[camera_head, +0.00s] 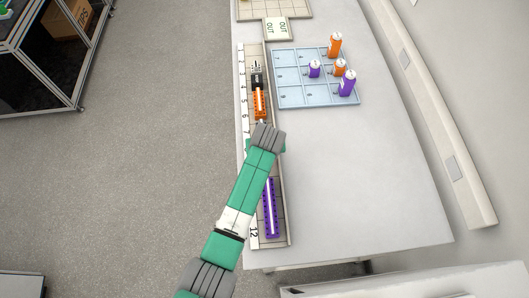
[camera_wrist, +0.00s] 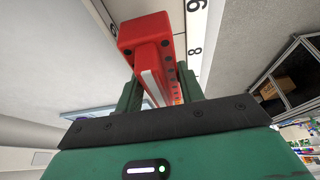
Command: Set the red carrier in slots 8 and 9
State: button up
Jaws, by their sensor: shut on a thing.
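My gripper (camera_wrist: 160,92) is shut on the red carrier (camera_wrist: 147,32), whose block-like end and row of small holes show between the green fingers in the wrist view. In the head view my gripper (camera_head: 266,145) is over the middle of the numbered rail (camera_head: 285,222), and my arm hides the red carrier there. The white number strip (camera_wrist: 196,40) passes close to the carrier's end in the wrist view, with an 8 beside it and an upside-down 9 above. I cannot tell whether the carrier touches the rail.
An orange carrier (camera_head: 260,104) sits on the rail above my gripper, with a black item (camera_head: 257,78) beyond it. A purple carrier (camera_head: 270,208) sits below. A blue tray (camera_head: 290,99) with orange and purple bottles stands at the right. The table (camera_head: 360,190) right of the rail is clear.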

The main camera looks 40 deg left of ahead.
jog(key=shift+f, duration=1.75)
jog(key=shift+f+b, duration=0.2)
jog(key=shift+b, duration=0.2)
jog(key=o, duration=0.8)
jog(key=shift+c, duration=0.2)
jog(key=shift+s+d+r+p, duration=0.1)
jog(key=shift+r+p, duration=0.25)
jog(key=shift+r, duration=0.1)
jog(key=p+v, duration=0.1)
jog(key=v, duration=1)
jog(key=shift+s+r+p, duration=0.1)
jog(key=shift+r+p, duration=0.15)
jog(key=shift+p, duration=0.05)
